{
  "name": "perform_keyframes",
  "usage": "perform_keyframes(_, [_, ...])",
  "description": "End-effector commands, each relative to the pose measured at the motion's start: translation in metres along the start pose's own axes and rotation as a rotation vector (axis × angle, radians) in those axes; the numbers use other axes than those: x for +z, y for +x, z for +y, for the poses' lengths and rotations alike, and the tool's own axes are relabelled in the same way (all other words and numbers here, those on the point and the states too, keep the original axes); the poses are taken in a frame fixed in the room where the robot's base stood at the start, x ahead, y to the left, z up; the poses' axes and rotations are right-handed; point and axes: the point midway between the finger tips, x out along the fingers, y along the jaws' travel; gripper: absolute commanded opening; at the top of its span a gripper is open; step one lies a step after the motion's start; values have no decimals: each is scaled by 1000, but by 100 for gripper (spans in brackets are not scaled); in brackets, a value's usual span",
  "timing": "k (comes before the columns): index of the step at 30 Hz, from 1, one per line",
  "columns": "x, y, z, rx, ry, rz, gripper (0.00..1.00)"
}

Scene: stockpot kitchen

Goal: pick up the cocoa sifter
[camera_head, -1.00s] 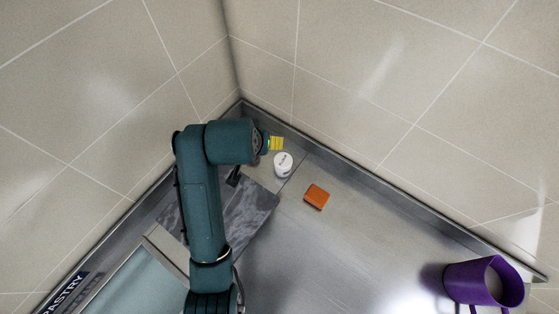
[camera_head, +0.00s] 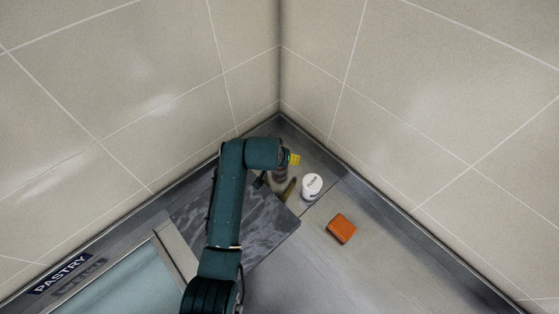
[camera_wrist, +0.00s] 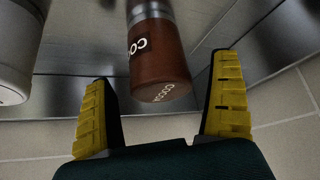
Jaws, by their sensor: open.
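The cocoa sifter (camera_wrist: 160,62) is a brown cylinder with a dark COCOA label and a greyish section at its other end. In the wrist view it lies ahead of my gripper (camera_wrist: 163,112), roughly between the two yellow fingers, which are apart with nothing held. I cannot tell how much gap is left between sifter and fingertips. In the head view a brown piece of the sifter (camera_head: 280,174) shows just below my gripper (camera_head: 293,159), in the back corner of the counter. My arm hides part of it.
A white labelled canister (camera_head: 312,184) stands right beside the sifter; it also shows at the left of the wrist view (camera_wrist: 15,55). An orange block (camera_head: 341,229) lies further right. A dark marbled board (camera_head: 235,220) lies left. Tiled walls (camera_head: 400,90) meet behind the corner.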

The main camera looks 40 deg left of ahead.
Motion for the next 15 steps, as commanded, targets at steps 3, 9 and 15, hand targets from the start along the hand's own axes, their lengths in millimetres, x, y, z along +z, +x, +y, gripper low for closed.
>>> perform_keyframes(3, [0,15,0,1,1,0,92])
perform_keyframes(9, [0,16,1,0,1,1,92])
perform_keyframes(15, [0,15,1,0,1,1,60])
